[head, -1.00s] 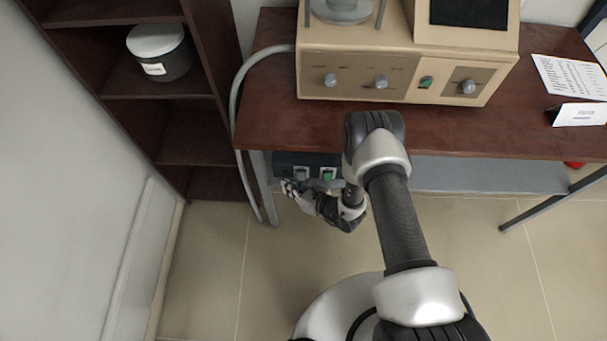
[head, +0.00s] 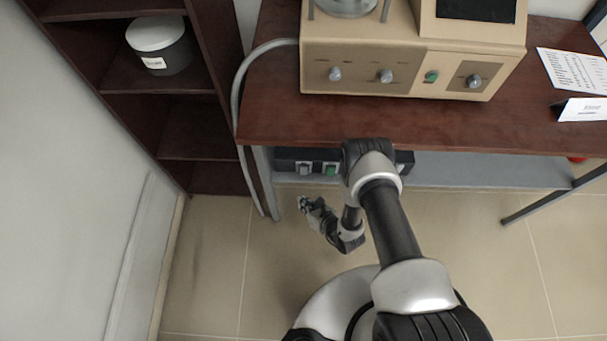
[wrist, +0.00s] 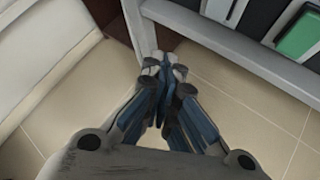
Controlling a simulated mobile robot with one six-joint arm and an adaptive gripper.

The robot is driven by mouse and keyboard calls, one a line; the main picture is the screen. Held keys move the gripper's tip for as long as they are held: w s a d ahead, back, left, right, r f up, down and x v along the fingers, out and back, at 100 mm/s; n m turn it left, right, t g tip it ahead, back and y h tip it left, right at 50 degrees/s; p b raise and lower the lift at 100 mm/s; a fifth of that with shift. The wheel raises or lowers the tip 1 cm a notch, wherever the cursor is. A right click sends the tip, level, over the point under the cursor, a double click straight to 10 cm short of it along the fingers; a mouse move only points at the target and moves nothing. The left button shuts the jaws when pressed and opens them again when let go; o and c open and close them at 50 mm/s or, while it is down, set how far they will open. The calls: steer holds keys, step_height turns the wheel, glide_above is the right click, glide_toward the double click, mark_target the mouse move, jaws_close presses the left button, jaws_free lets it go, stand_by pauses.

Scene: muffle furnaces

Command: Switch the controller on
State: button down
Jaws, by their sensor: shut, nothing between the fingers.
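A dark box (head: 287,161) sits under the table's front edge, with a pale rocker switch (head: 305,169) and a green rocker switch (head: 330,169) on its face. The green switch also shows at the top right of the wrist view (wrist: 299,35), left of it the pale one (wrist: 222,9). Part of the box is hidden behind my arm. My gripper (head: 303,203) is shut and empty, below and apart from the switches. In the wrist view its fingertips (wrist: 164,66) meet left of the switches, across a grey bar. I cannot tell the switch positions.
A beige instrument (head: 413,60) with knobs and a green switch (head: 431,77) stands on the brown table (head: 270,115). A grey cable (head: 238,90) and a dark shelf (head: 185,130) are at the left. The tiled floor (head: 215,270) is open in front.

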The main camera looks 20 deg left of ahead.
mark_target(304, 171)
steer(key=shift+w+a+f+b, duration=0.25)
steer(key=shift+w+b, duration=0.4)
steer(key=shift+w, duration=0.6)
steer(key=shift+w+a+f+b, duration=0.1)
steer(key=shift+w+a+b, duration=0.4)
steer(key=shift+w, duration=0.8)
steer(key=shift+w+a+f+b, duration=0.2)
steer(key=shift+w+b, duration=0.55)
steer(key=shift+w, duration=0.5)
steer(key=shift+w+b, duration=0.4)
steer(key=shift+w+a+f, duration=0.1)
steer(key=shift+w+a, duration=0.05)
steer(key=shift+w, duration=0.2)
steer(key=shift+s, duration=0.15)
steer(key=shift+s+d, duration=0.2)
steer(key=shift+s, duration=0.45)
